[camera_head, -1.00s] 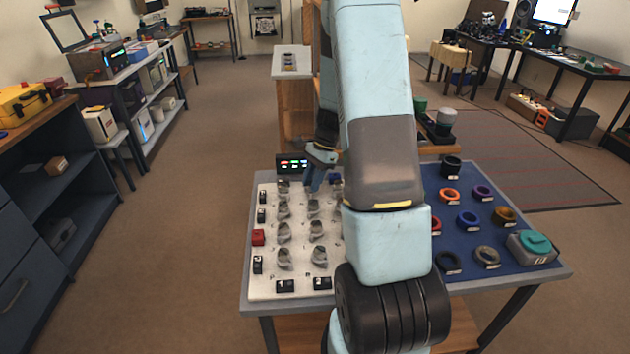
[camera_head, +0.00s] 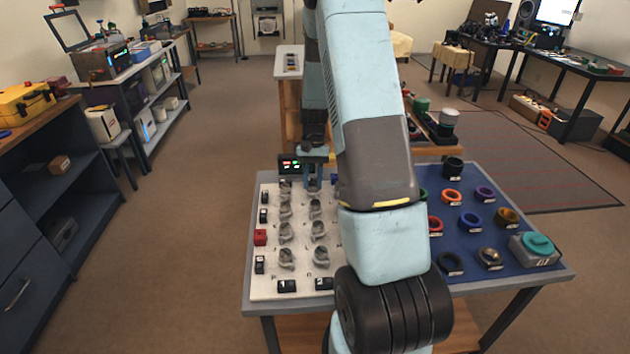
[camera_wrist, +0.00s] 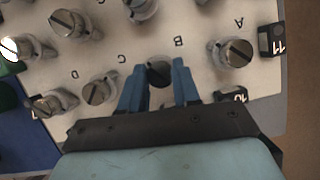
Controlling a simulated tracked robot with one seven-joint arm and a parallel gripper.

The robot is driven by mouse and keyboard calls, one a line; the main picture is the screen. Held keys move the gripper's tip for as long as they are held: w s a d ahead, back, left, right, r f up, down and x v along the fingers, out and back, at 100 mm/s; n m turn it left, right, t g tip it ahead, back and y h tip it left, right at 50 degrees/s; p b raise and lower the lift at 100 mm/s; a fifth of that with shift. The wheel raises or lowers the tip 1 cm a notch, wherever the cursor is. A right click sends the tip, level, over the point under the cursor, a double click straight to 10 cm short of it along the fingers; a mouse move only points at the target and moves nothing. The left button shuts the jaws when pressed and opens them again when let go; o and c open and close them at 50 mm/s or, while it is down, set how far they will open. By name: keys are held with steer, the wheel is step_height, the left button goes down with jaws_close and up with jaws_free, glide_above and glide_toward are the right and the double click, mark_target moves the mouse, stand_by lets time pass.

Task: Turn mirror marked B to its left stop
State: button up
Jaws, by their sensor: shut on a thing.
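Mirror B (camera_wrist: 159,71), a round dark-faced piece, sits beside the printed letter B on the white board (camera_wrist: 200,15). My gripper (camera_wrist: 159,82) has its two blue fingers on either side of it, shut on it, in the wrist view. The mirror's lower part and its base are hidden by the fingers and the gripper body. In the head view my gripper (camera_head: 313,182) points down at the far end of the white board (camera_head: 268,285). Mirror A (camera_wrist: 232,54) and mirror C (camera_wrist: 98,91), with slotted grey faces, stand on either side of mirror B.
Small black blocks numbered 10 (camera_wrist: 231,96) and 11 (camera_wrist: 272,40) stand near mirror A. More grey mirrors fill the board. A display with red and green lights (camera_head: 290,166) stands behind it. Coloured rings lie on the blue mat (camera_head: 470,240) to the right.

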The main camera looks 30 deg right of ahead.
steer(key=shift+s+f+n, duration=0.1)
steer(key=shift+s+n, duration=0.05)
steer(key=shift+n, duration=0.35)
steer(key=shift+h, duration=0.3)
steer(key=o, duration=1.1)
steer(key=shift+c, duration=0.2)
steer(key=shift+w+d+r, duration=0.1)
steer(key=shift+w+r, duration=0.25)
steer(key=shift+r, duration=0.2)
steer(key=v, duration=1.2)
steer(key=shift+w+r, duration=0.2)
steer(key=shift+r, duration=0.05)
